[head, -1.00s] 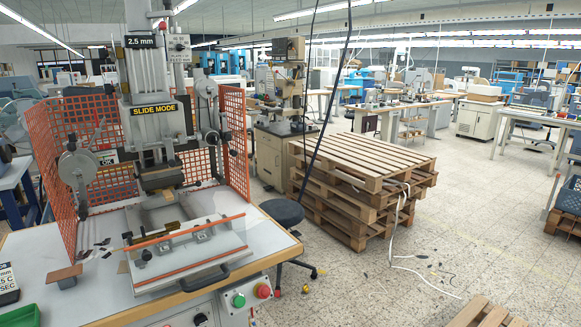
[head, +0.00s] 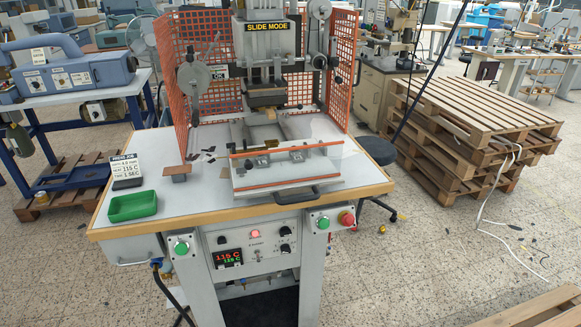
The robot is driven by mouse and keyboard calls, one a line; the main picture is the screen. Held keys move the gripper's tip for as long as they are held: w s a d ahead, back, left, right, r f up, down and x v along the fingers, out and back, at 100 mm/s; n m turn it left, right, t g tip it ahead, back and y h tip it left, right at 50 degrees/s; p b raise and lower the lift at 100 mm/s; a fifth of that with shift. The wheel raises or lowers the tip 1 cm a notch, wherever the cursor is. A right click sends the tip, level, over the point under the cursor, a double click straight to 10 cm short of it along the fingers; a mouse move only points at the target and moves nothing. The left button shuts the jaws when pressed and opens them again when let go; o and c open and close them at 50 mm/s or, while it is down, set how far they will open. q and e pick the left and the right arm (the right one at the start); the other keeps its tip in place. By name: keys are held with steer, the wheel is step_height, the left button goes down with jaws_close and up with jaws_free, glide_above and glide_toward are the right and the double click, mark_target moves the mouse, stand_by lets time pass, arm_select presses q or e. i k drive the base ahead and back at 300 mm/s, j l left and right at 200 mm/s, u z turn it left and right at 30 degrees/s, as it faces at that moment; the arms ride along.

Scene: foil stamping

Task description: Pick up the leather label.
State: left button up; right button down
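A small flat brown piece (head: 177,169), which looks like the leather label, lies on top of a small low support on the white worktop, left of the stamping press. It overhangs the support and nothing touches it from above. The stamping press (head: 268,90) stands at the back of the worktop, with its slide table (head: 287,185) out in front. Neither of my grippers is in view.
A green tray (head: 132,206) and a black-and-white job display (head: 126,170) stand on the worktop (head: 200,206) left of the label. Orange mesh guards (head: 168,85) flank the press. A stool (head: 378,150) and stacked pallets (head: 480,110) stand to the right.

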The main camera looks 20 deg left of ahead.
mark_target(185, 168)
steer(key=u, duration=1.35)
